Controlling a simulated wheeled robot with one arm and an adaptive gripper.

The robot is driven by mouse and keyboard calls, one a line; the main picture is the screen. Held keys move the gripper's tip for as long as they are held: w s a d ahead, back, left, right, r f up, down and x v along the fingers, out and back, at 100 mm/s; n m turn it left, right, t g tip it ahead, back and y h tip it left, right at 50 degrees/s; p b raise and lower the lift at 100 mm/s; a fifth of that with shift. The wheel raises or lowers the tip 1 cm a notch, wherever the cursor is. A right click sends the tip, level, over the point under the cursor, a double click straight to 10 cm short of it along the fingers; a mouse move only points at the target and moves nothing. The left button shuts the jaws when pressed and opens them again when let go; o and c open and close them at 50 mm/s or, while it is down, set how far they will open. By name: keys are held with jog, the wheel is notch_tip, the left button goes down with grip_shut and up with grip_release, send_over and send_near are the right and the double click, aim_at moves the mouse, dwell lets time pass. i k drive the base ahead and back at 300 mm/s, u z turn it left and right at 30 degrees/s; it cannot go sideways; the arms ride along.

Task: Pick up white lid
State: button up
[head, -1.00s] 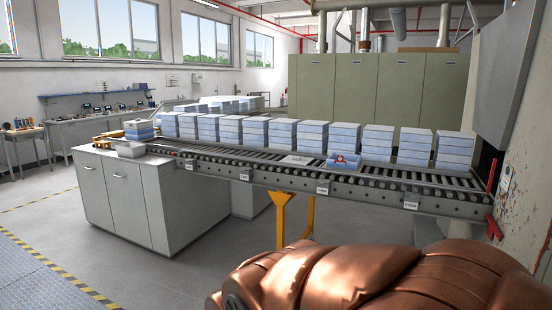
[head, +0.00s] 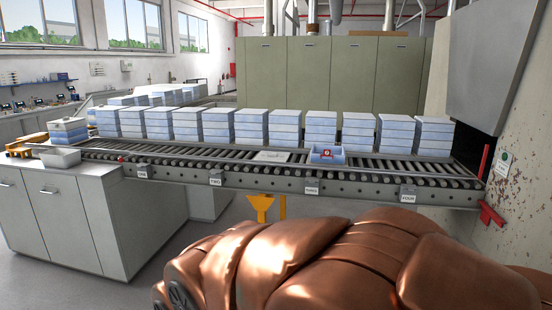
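A flat white lid (head: 271,156) lies on the rollers of the conveyor (head: 250,188), near the middle of the head view. Just right of it stands a small blue tray (head: 327,155) with a red-marked item (head: 326,153) inside. Several stacks of blue boxes with white tops (head: 284,127) stand in a row behind. The large copper-brown shape across the bottom is part of my own body. My gripper is not in view, so its state and its place relative to the lid do not show.
The furnace wall (head: 505,200) closes off the right side. A yellow support (head: 263,205) stands below the conveyor. Grey floor shows beneath it.

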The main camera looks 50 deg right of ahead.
aim_at(267, 156)
jog(key=z, duration=1.25)
jog(key=i, duration=3.4)
jog(key=u, duration=0.05)
